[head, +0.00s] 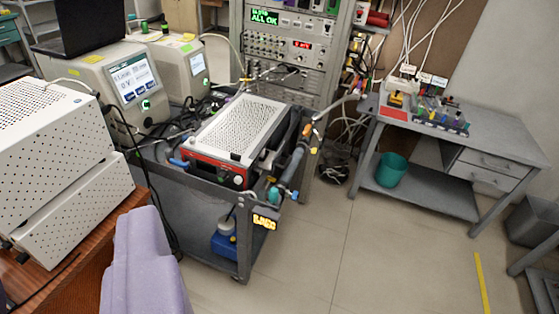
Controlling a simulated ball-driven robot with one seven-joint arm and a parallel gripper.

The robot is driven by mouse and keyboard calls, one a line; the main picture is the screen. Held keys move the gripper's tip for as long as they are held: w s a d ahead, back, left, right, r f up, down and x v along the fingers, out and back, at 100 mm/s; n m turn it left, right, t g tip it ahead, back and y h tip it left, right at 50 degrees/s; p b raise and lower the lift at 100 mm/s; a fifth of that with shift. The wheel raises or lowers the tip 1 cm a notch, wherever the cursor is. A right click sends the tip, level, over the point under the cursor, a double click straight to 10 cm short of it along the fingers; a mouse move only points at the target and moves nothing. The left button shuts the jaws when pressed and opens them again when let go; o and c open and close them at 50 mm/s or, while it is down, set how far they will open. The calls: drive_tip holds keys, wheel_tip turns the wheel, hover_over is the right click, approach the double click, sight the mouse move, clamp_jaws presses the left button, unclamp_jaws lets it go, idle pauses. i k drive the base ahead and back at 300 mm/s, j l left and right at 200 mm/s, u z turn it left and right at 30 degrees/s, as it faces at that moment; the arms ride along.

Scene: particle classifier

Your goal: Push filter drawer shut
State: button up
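I cannot single out the filter drawer for certain. A white perforated cabinet (50,135) stands at the left edge, with a white lower section (82,208) below it; I cannot tell whether that section is a drawer or whether it is open. A red-fronted instrument with a perforated white top (238,125) sits on a dark cart (205,200) in the middle. No drawer is plain on its front. My gripper is not in view.
A smooth lilac-grey form (145,262) rises at the lower left, beside a brown tabletop (75,275). Two display instruments (112,92) stand behind the cart. A grey desk (445,140) with a teal bin (391,169) is at right. The floor (375,250) between is clear.

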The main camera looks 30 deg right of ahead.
sight(270, 162)
drive_tip(key=i+l, duration=0.4)
drive_tip(key=i+l+u, duration=0.1)
drive_tip(key=i+l, duration=0.3)
drive_tip(key=l, duration=0.2)
drive_tip(key=i+l, duration=0.4)
drive_tip(key=l, duration=0.15)
drive_tip(key=i+l+u, duration=0.15)
drive_tip(key=i+l, duration=0.25)
drive_tip(key=l, duration=0.1)
